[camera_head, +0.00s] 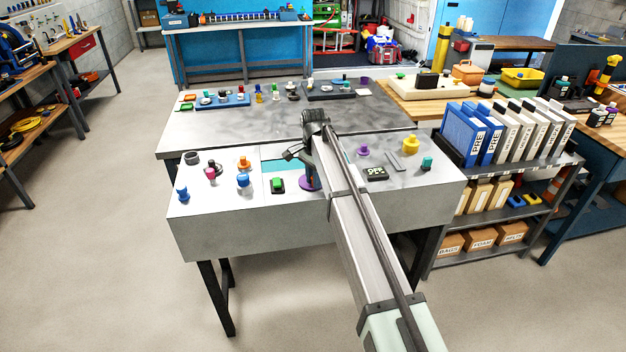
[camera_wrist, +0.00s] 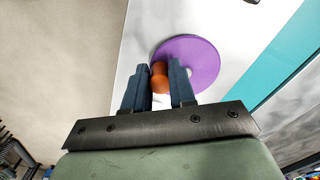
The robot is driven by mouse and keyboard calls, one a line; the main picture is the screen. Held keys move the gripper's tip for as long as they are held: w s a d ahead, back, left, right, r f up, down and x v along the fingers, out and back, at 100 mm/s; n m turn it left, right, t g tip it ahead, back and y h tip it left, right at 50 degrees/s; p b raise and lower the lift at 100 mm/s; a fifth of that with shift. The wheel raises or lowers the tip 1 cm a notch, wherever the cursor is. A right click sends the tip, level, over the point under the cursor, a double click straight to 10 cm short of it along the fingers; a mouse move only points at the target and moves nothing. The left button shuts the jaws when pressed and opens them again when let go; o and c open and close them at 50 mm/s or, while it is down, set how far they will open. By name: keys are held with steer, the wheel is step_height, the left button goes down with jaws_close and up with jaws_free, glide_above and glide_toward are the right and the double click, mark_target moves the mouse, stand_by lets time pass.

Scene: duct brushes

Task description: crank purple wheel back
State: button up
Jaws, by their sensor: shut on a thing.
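The purple wheel (camera_wrist: 203,62) is a flat disc on the grey panel, with an orange knob (camera_wrist: 159,78) near its rim. In the wrist view my gripper (camera_wrist: 167,78) has its two dark blue fingers on either side of the orange knob, shut on it. In the head view only a sliver of the purple wheel (camera_head: 306,183) shows beneath my gripper (camera_head: 311,184). My arm hides most of the wheel and the knob there.
A teal strip (camera_wrist: 272,84) runs beside the wheel. A worktable (camera_head: 270,126) with small parts lies behind.

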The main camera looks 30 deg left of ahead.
mark_target(305, 183)
steer(key=shift+s+a+f, duration=0.1)
steer(key=shift+s+a, duration=0.2)
steer(key=shift+s, duration=0.05)
steer(key=shift+a, duration=0.15)
steer(key=shift+a, duration=0.6)
steer(key=shift+w+a, duration=0.2)
steer(key=shift+a, duration=0.35)
